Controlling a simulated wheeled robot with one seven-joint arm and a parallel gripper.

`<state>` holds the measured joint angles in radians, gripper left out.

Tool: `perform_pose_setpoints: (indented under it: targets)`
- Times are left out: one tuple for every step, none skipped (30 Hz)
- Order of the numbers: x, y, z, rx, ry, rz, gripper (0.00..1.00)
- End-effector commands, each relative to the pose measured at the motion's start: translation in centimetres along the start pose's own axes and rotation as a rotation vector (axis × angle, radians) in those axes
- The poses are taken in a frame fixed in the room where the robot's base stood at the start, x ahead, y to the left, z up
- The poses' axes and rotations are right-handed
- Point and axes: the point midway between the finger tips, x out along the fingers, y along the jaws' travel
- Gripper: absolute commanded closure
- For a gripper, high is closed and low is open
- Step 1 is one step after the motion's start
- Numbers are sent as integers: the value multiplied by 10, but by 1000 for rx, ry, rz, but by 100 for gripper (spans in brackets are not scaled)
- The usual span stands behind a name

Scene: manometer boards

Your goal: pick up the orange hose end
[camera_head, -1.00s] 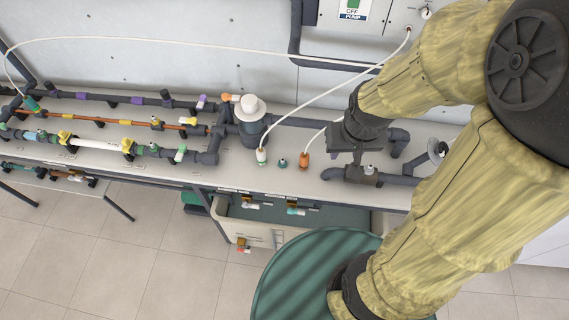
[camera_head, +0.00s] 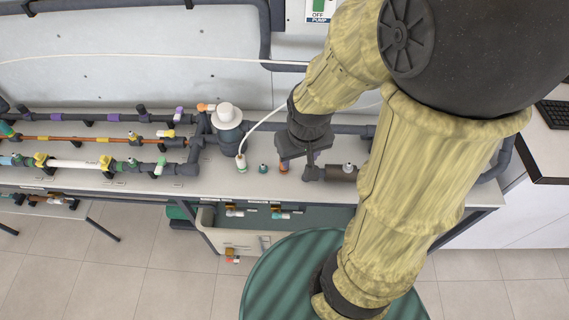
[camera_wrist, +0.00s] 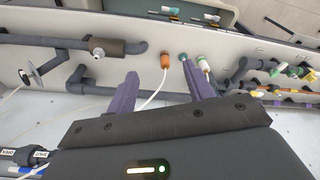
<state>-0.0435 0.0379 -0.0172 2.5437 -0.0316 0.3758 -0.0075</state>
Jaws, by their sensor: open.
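The orange hose end (camera_head: 284,168) stands upright on the grey bench (camera_head: 210,183), partly hidden by my gripper in the head view. The orange hose end lies between the finger lines, beyond the tips.
A small teal fitting (camera_head: 263,168) and a white-and-green hose end (camera_head: 241,163) stand close to the left. Dark pipe with a brown section (camera_head: 340,173) lies close to the right. A dark vessel with a white cap (camera_head: 228,115) stands behind left.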

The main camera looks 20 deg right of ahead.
Motion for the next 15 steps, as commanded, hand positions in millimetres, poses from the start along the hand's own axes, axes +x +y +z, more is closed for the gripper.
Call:
perform_pose_setpoints:
  targets:
    - [14,-7,3,-48,-39,4,48]
    - [21,-11,4,-83,-64,9,48]
    - [32,-15,6,-136,-104,18,48]
    - [41,-18,8,-180,-137,27,48]
    - [50,-22,11,-230,-173,38,48]
    - [62,-26,14,-298,-222,56,48]
    - [72,-29,16,-352,-259,71,48]
    - [81,-32,19,-407,-297,88,48]
    - [92,-34,22,-479,-346,115,48]
    - [101,-37,24,-533,-382,136,48]
    - [109,-38,26,-586,-418,160,48]
    - [120,-40,28,-658,-464,193,48]
    - [128,-41,29,-711,-500,221,48]
    - [135,-42,30,-764,-534,250,48]
    - [145,-43,31,-832,-578,292,48]
